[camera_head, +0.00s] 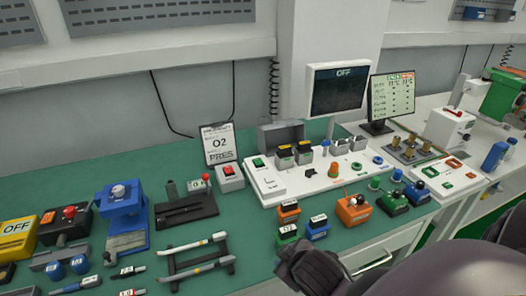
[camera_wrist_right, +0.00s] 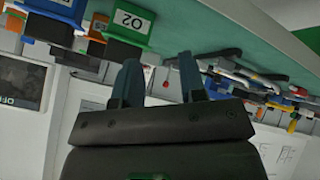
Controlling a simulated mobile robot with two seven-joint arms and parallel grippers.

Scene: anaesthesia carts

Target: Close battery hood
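A grey hood (camera_head: 281,134) stands raised at the back of a white console panel (camera_head: 268,187) in the head view, and I take it to be the battery hood. Several dark blocks with yellow tops (camera_head: 285,153), apparently batteries, sit just in front of it. My right gripper (camera_wrist_right: 158,62) shows in the right wrist view with its two dark fingers apart and nothing between them. In the head view a dark part of my right arm is at the bottom, in front of the bench edge and well short of the hood. My left gripper is not in view.
A sign reading O2 PRES (camera_head: 220,146) and a red-button box (camera_head: 230,177) stand left of the console. Orange, green and blue blocks (camera_head: 352,209) line its front. A dark rack (camera_head: 200,262) lies nearer. Screens (camera_head: 335,90) stand behind. Green bench behind the left tools is clear.

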